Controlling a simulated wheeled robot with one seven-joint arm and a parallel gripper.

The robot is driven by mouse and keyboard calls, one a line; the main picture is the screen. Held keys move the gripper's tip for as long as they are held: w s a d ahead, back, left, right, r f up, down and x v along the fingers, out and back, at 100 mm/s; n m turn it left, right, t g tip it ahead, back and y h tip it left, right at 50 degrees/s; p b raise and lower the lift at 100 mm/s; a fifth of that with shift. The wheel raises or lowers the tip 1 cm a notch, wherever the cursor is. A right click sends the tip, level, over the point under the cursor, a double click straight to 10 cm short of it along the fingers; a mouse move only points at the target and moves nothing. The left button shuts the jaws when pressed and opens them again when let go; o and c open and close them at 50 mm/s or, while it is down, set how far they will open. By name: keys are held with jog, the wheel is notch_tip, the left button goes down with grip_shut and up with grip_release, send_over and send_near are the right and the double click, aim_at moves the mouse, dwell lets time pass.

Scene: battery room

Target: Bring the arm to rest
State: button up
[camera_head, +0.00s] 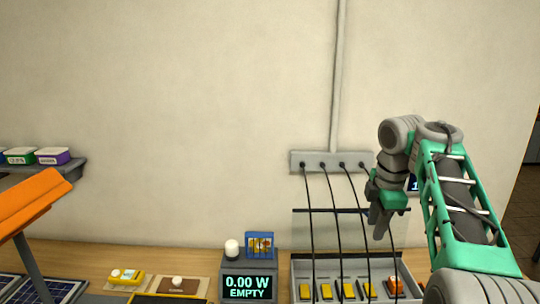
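My arm (460,205), green and grey, reaches up from the lower right and bends over at the top. My gripper (380,228) points down in front of the wall, above the right part of the charging tray. Its fingers are seen from the side and overlap, so I cannot tell whether they are open or shut. I see nothing hanging from it.
A grey tray (296,268) holds several yellow units and an orange one, with black cables from a wall strip (320,161). A display box (249,287) reads "0.00 W EMPTY". An orange panel (35,205) and a shelf (70,172) are left. The middle wall area is clear.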

notch_tip(320, 180, down, 15)
jog(key=s+m, duration=0.2)
jog(key=m, duration=1.5)
jog(key=s+a+f+m+b, duration=0.1)
jog(key=s+a+f, duration=0.25)
jog(key=s, duration=0.55)
jog(key=s+a+f+m+b, duration=0.15)
jog(key=s+f, duration=0.25)
jog(key=s, duration=0.5)
jog(key=a+r+n+t, duration=0.1)
jog(key=a+r+t, duration=0.1)
jog(key=a+r, duration=0.2)
jog(key=shift+s+a+r+n, duration=0.25)
jog(key=shift+s+a+n, duration=0.1)
jog(key=shift+a, duration=0.35)
